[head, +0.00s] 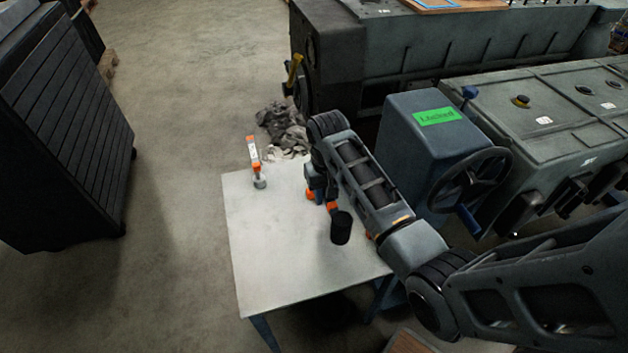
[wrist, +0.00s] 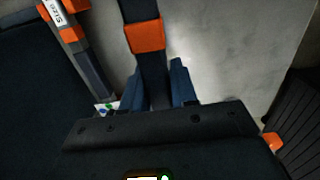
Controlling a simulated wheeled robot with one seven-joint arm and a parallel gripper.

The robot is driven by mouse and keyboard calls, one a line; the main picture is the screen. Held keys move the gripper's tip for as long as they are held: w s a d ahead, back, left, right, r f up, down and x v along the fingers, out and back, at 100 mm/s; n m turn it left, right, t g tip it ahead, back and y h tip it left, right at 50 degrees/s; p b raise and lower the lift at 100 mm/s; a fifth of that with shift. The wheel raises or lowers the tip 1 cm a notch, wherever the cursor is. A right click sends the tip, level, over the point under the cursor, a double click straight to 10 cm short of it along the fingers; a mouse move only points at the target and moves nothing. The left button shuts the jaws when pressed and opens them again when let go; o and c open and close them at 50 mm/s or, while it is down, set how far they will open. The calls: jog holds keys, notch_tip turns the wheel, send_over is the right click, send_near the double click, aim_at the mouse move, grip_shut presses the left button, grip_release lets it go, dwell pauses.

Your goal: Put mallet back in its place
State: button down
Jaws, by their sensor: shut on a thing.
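My gripper (head: 318,188) is over the pale table, shut on a dark handle with an orange band, which appears to be the mallet's. In the wrist view the handle (wrist: 147,37) sits between the two blue fingers (wrist: 157,82) and runs up out of the picture. In the head view the mallet's black cylindrical head (head: 341,228) shows just below and right of the gripper, over the table. Whether it touches the tabletop I cannot tell. My arm hides part of the handle. No marked place for the mallet is clearly visible.
The pale table (head: 270,265) is mostly bare at front and left. An orange and white tool (head: 253,152) with a grey end is at its back left corner. A blue-grey machine with a handwheel (head: 470,180) stands to the right. A dark slatted cabinet (head: 65,130) is at left.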

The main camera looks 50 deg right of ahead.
jog(key=shift+w+f, duration=0.15)
jog(key=shift+f, duration=0.2)
jog(key=b, duration=0.4)
send_over(323, 221)
jog(key=shift+f, duration=3.35)
jog(key=shift+f+p, duration=0.2)
jog(key=shift+p, duration=0.25)
jog(key=shift+f+b, duration=0.6)
jog(key=shift+f, duration=0.4)
jog(key=c, duration=0.8)
grip_release()
jog(key=shift+r, duration=3.95)
jog(key=shift+w, duration=0.15)
